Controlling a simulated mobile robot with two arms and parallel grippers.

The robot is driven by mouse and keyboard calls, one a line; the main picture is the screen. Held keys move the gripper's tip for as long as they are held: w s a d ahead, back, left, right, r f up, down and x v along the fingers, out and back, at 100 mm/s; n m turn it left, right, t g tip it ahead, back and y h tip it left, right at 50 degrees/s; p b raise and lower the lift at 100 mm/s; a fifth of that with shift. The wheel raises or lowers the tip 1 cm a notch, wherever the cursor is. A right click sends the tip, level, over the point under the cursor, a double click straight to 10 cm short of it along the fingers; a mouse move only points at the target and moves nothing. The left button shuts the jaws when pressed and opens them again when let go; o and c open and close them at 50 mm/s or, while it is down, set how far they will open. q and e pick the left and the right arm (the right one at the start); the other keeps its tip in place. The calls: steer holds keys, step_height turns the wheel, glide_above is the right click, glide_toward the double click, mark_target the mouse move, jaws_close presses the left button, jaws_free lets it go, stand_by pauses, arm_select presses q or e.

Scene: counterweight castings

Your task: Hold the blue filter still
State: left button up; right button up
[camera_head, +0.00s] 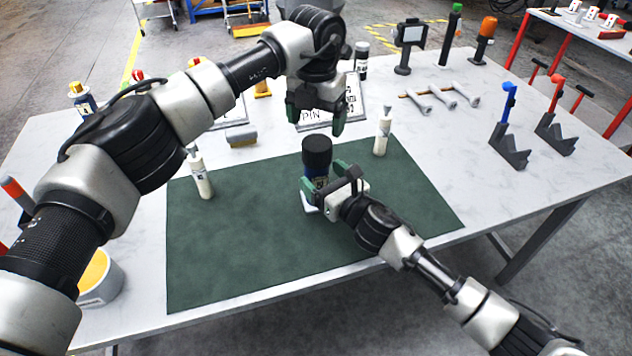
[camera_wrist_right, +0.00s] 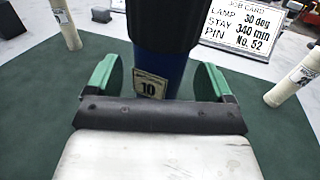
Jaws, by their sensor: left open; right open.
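The blue filter (camera_head: 318,183) stands upright on the green mat (camera_head: 240,240), with a wide black top (camera_head: 317,150). In the right wrist view the filter (camera_wrist_right: 173,72) shows a small label reading 10. My right gripper (camera_head: 322,183) is open, low at the filter, with one green finger on each side of its blue body; the wrist view shows gaps beside it, and whether either finger touches is hard to tell. My left gripper (camera_head: 315,118) is open and empty above and behind the filter's black top, fingers pointing down.
Wrenches (camera_head: 440,97) and two dark V-shaped stands (camera_head: 509,150) are at the right. A yellow-topped tub (camera_head: 98,278) is at the left. The mat's front is clear.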

steer(key=shift+w+a, duration=0.45)
steer(key=shift+w, duration=0.1)
steer(key=shift+w+a, duration=0.1)
steer(key=shift+w, duration=0.1)
arm_select(q)
steer(key=shift+s+d+r, duration=0.15)
steer(key=shift+s, duration=0.05)
arm_select(e)
steer(key=shift+r, duration=0.1)
steer(key=shift+w, duration=0.1)
arm_select(q)
steer(key=shift+w, duration=0.1)
arm_select(e)
steer(key=shift+a, duration=0.1)
